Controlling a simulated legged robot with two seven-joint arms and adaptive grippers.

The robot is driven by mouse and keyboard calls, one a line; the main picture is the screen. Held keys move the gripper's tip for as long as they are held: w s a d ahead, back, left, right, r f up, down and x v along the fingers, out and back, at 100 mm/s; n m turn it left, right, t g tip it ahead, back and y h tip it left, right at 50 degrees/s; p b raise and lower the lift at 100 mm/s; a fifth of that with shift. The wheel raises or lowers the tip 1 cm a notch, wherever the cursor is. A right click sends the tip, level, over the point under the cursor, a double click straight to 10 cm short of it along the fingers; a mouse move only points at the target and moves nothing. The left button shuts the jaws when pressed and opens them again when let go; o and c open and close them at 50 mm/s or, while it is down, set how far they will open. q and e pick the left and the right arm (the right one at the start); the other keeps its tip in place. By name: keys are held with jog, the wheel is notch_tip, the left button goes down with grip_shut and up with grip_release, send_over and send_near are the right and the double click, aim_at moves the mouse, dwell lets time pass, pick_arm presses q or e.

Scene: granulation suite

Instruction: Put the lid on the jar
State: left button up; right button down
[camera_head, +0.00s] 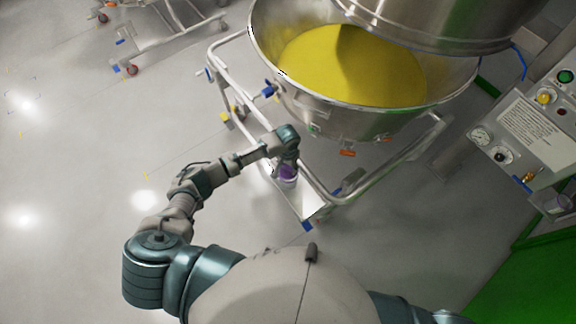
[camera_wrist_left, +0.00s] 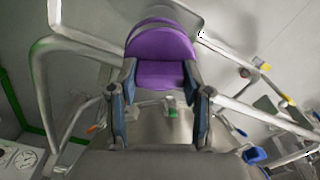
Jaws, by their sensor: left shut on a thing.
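A purple lid (camera_wrist_left: 160,72) sits between the two fingertips of my left gripper (camera_wrist_left: 160,88) in the left wrist view, and the gripper is shut on it. A second purple arc (camera_wrist_left: 160,23) shows just beyond the lid; I cannot tell whether it is part of the same piece. In the head view my left gripper (camera_head: 288,164) points down over the cart's small shelf, with the purple lid (camera_head: 288,172) under it. A pale rim shows around the purple there. I cannot make out the jar clearly or tell whether the lid touches it. My right gripper is not in view.
The metal shelf (camera_head: 312,202) belongs to a tubular cart frame (camera_head: 243,112) whose rails run close around my left gripper. A large steel bowl (camera_head: 345,118) of yellow powder (camera_head: 310,65) stands behind. A control panel (camera_head: 515,140) is at right.

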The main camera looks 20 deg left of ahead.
pick_arm(q)
jog(key=shift+f+b, duration=0.35)
jog(key=shift+f, duration=0.5)
jog(key=o, duration=1.2)
jog(key=shift+c, duration=0.2)
notch_tip(320, 180, up, 12)
jog(key=shift+f, duration=0.1)
